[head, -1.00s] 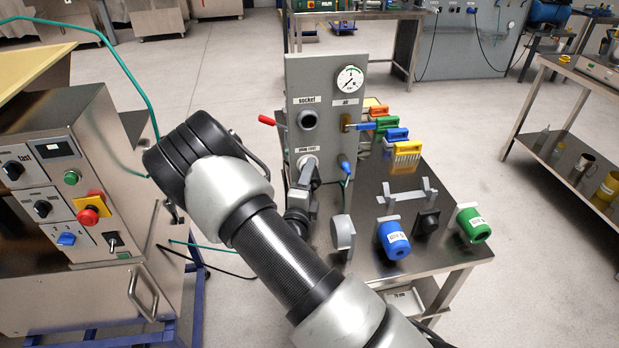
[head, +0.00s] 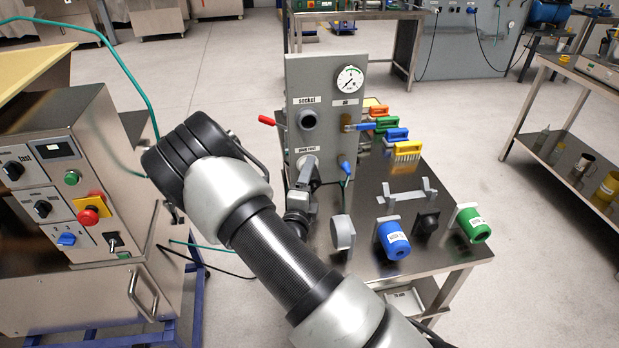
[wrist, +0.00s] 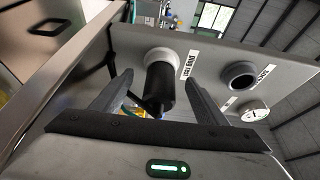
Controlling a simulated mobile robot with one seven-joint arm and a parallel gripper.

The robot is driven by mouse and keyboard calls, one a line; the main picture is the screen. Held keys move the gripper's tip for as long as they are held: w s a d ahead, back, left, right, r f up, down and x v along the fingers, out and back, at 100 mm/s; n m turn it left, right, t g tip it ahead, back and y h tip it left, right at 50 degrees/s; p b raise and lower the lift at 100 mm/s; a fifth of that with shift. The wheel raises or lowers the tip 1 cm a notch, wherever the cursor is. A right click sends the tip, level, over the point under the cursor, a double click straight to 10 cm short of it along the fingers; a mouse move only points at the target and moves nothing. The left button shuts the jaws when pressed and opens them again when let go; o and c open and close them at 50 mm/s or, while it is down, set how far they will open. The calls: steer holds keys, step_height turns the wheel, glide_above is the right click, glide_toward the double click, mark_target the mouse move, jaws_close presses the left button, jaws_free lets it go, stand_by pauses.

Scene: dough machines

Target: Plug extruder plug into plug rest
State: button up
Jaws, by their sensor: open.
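The extruder plug (wrist: 160,92) is a black cylinder. My gripper (wrist: 160,78) is open, with one finger on each side of the plug and a visible gap to each. In the head view the plug rest (head: 306,162) shows low on the panel's left side.
The panel (head: 330,120) also has a socket (head: 308,120), a gauge (head: 349,79) and a blue air connector (head: 345,167). Coloured brushes, a blue cylinder (head: 394,240) and a green cylinder (head: 473,225) are on the steel table to the right. A control cabinet (head: 90,200) stands left.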

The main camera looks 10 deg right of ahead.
steer(key=shift+s+a, duration=0.15)
steer(key=shift+s, duration=0.1)
steer(key=shift+p+v, duration=0.65)
steer(key=shift+v, duration=1.1)
steer(key=shift+s, duration=0.15)
steer(key=shift+s+a, duration=0.2)
steer(key=shift+s, duration=0.05)
steer(key=v, duration=1.6)
steer(key=shift+s+p, duration=0.3)
steer(key=shift+s, duration=0.05)
